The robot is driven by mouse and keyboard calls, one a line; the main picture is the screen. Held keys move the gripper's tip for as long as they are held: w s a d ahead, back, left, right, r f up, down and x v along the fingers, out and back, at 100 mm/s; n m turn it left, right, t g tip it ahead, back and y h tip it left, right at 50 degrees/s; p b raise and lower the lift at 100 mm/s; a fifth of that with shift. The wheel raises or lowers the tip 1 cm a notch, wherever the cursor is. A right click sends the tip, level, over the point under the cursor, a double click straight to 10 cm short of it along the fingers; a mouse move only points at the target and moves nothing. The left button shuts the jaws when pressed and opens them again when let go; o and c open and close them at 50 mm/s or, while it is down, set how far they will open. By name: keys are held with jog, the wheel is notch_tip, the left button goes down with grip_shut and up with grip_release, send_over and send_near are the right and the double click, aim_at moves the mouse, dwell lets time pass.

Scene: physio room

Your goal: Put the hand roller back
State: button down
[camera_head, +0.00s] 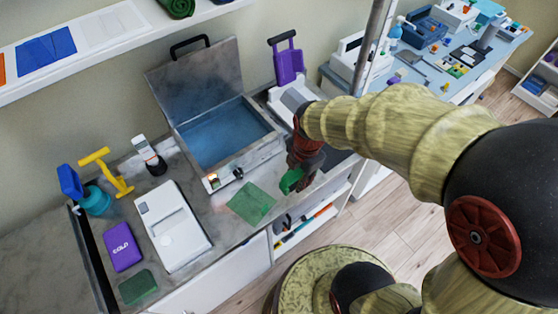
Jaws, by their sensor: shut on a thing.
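My gripper (303,174) is dark red and points down over the front of the grey counter, right of the lidded basin. It is shut on a small green rounded thing (291,181), which looks like the hand roller; only part of it shows and its fingers cover the rest. A flat green cloth or mat (251,203) lies on the counter to the left of the gripper, apart from it. I cannot tell whether the held thing touches the counter.
The open basin (226,139) has a raised lid. A white device (173,226), a purple COLD pack (122,246), a green block (138,287), a yellow tool (106,171) and a blue spray bottle (92,198) stand left. A purple-handled thing (287,64) stands behind.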

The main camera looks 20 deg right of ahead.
jog(key=w+f+b, duration=0.2)
jog(key=w+f, duration=0.3)
jog(key=w, duration=0.5)
send_over(280, 168)
jog(key=f, duration=0.4)
jog(key=shift+s+d+f+b, duration=0.1)
jog(key=shift+s+b, duration=0.25)
jog(key=shift+b, duration=0.05)
jog(key=shift+w+f, duration=0.15)
jog(key=shift+f, duration=0.05)
jog(key=shift+w+f+b, duration=0.1)
jog(key=shift+f+b, duration=0.45)
jog(key=shift+f, duration=1.05)
jog(key=shift+f, duration=0.1)
jog(key=shift+f, duration=0.1)
jog(key=c, duration=1.5)
grip_release()
jog(key=shift+o, duration=0.5)
